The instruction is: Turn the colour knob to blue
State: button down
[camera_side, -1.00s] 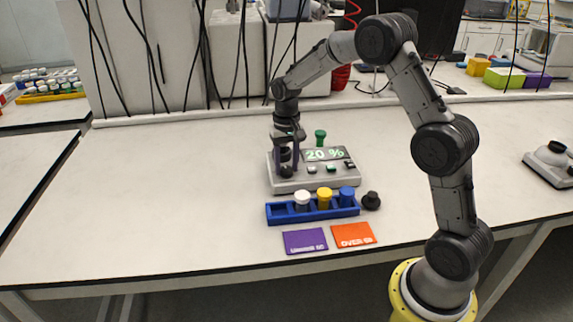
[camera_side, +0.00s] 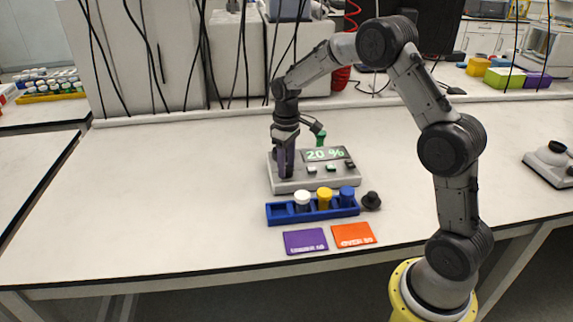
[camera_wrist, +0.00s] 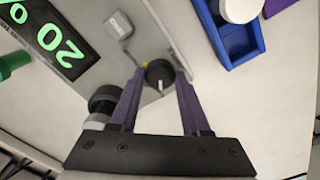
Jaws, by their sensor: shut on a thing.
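The grey reactor box (camera_side: 282,187) stands on the bench with a lit "20 %" display (camera_side: 325,154). My gripper (camera_side: 285,168) points straight down at the box's left end, hiding the knob in the side view. In the wrist view, the round black knob (camera_wrist: 159,75) with a white pointer line sits between the purple fingertips of my gripper (camera_wrist: 160,80), which are shut on it. A small yellow mark (camera_wrist: 144,64) shows at the knob's edge. No blue mark can be made out there.
A blue rack (camera_side: 281,217) holding white, yellow and blue-capped vials stands in front of the box, with a black knob-like piece (camera_side: 371,201) beside it. Purple (camera_side: 305,241) and orange (camera_side: 353,235) cards lie nearer. A green-topped part (camera_side: 320,137) rises behind the display.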

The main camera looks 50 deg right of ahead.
jog(key=shift+w+r, duration=0.1)
jog(key=shift+r, duration=0.05)
dwell(0.3)
jog(key=shift+c, duration=1.8)
grip_release()
notch_tip(320, 180, up, 14)
jog(key=shift+a, duration=0.1)
